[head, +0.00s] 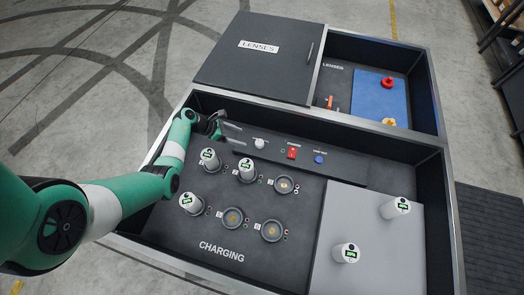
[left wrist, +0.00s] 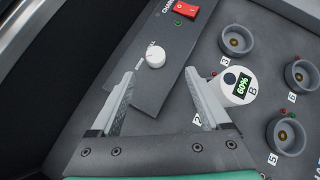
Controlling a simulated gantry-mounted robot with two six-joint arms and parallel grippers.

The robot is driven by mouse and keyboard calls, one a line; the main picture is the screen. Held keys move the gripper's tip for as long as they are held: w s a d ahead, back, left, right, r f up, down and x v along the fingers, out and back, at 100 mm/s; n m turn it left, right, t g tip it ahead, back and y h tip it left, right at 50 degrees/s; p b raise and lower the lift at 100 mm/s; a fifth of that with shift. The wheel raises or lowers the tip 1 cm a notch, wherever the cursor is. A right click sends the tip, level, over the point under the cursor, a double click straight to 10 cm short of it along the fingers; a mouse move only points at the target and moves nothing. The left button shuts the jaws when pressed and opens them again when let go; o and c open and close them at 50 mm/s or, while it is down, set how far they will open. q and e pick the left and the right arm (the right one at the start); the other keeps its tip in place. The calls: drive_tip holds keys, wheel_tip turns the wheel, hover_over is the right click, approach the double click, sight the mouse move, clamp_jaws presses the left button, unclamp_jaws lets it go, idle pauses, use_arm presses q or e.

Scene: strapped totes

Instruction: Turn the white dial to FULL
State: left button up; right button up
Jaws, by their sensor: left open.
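The white dial (head: 259,143) is a small round knob on the dark strip panel along the back of the charging tote. It also shows in the left wrist view (left wrist: 155,58), with white lettering beside it that is only partly legible. My left gripper (head: 237,134) is open and empty, just left of the dial in the head view. In the left wrist view its two fingers (left wrist: 160,76) are spread wide, and the dial appears between and slightly beyond their tips. I cannot tell which setting the dial points to. My right gripper is not in view.
A red switch (head: 292,152) and a blue button (head: 319,159) sit right of the dial. White cells (head: 209,158) stand in charging sockets close to the gripper; one reading 60% (left wrist: 236,86) is beside the right finger. A grey plate (head: 370,229) holds two more cells.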

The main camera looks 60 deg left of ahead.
sight(258, 142)
use_arm(q)
drive_tip(key=b+x, duration=0.2)
drive_tip(key=x, duration=0.1)
drive_tip(key=b+x, duration=0.3)
drive_tip(key=x, duration=0.1)
drive_tip(key=a+b+x, duration=0.1)
drive_tip(key=b+x, duration=0.1)
drive_tip(key=x, duration=0.2)
drive_tip(key=shift+s+f, duration=0.3)
drive_tip(key=shift+f, duration=0.1)
drive_tip(key=shift+w+f+b, duration=0.15)
drive_tip(key=shift+w+b, duration=0.15)
drive_tip(key=shift+b, duration=0.1)
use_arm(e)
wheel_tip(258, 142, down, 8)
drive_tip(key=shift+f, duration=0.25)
